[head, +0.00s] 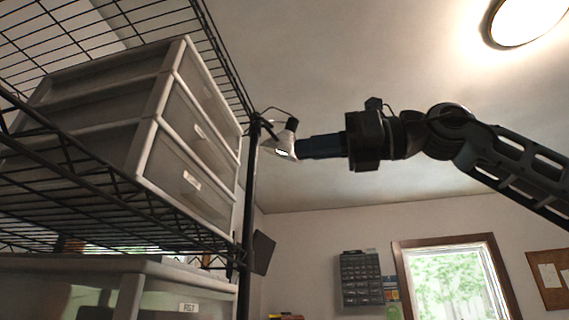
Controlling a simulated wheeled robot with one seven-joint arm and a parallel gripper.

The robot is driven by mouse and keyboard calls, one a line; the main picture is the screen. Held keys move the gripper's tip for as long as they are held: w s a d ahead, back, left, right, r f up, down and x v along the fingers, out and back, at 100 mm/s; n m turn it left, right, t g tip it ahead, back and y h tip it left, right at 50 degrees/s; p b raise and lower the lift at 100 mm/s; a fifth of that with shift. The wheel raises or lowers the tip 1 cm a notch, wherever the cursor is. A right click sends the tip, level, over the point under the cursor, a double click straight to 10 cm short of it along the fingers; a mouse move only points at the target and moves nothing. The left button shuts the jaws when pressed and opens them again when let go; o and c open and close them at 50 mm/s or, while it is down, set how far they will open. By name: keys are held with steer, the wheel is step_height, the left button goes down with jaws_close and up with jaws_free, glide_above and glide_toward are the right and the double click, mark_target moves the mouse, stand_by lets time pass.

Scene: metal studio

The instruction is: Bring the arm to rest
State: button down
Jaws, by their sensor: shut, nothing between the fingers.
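My arm reaches in from the right, raised high near the ceiling and stretched out to the left. My gripper (300,147) points left, its fingers together and empty. Its tip is close in the picture to a small white clip-on lamp (283,142) by the black rack post. I cannot tell whether it touches the lamp.
A black wire rack (248,200) fills the left, holding a grey drawer unit (150,130) and a labelled bin (130,268) below. A window (448,280), a small-parts cabinet (360,278) and a corkboard (548,278) are on the far wall. A round ceiling light (525,20) is at upper right. The space below my arm looks open.

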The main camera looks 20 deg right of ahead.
steer(key=shift+s+d, duration=0.4)
steer(key=shift+d, duration=0.1)
